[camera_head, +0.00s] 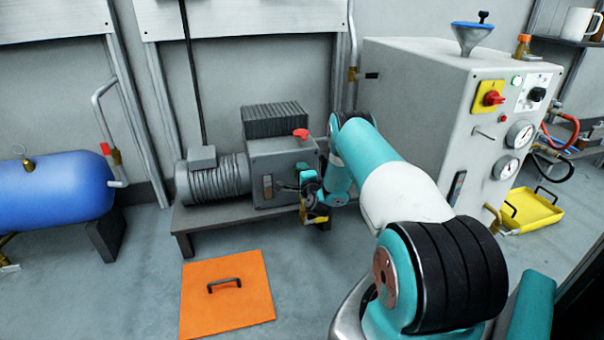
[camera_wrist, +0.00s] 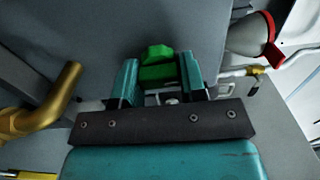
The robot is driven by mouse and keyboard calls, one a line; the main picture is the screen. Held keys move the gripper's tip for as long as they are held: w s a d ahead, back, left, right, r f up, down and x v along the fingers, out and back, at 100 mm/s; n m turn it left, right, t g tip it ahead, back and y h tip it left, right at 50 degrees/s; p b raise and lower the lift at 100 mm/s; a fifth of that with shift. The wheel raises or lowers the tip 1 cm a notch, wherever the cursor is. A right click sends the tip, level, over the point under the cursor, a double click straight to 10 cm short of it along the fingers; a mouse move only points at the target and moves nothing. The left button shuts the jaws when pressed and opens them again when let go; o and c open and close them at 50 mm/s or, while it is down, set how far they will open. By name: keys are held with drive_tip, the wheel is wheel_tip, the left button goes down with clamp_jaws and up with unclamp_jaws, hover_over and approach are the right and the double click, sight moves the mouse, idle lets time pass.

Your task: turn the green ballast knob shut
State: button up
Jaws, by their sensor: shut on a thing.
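The green ballast knob (camera_wrist: 157,66) is in the upper middle of the wrist view, against a grey machine face. My gripper (camera_wrist: 158,82) has one teal finger on each side of the knob and is shut on it. In the head view my gripper (camera_head: 308,185) is at the front right end of the grey pump (camera_head: 283,160), low on its housing. The knob cannot be made out in the head view; my gripper and arm cover that spot.
A brass pipe (camera_wrist: 45,108) is left of my gripper in the wrist view. A red-rimmed part (camera_wrist: 262,42) is at right. In the head view, an orange floor plate (camera_head: 226,305) lies before the pump bench, and a grey cabinet (camera_head: 420,110) stands right.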

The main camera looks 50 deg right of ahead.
drive_tip(key=shift+s+f, duration=0.1)
drive_tip(key=o, duration=0.9)
drive_tip(key=shift+a, duration=0.1)
drive_tip(key=shift+s+a+p, duration=0.35)
drive_tip(key=shift+s+p, duration=0.05)
drive_tip(key=shift+s, duration=0.15)
drive_tip(key=shift+p+v, duration=8)
drive_tip(key=shift+p, duration=2.6)
drive_tip(key=shift+s+d, duration=0.1)
drive_tip(key=shift+d, duration=0.05)
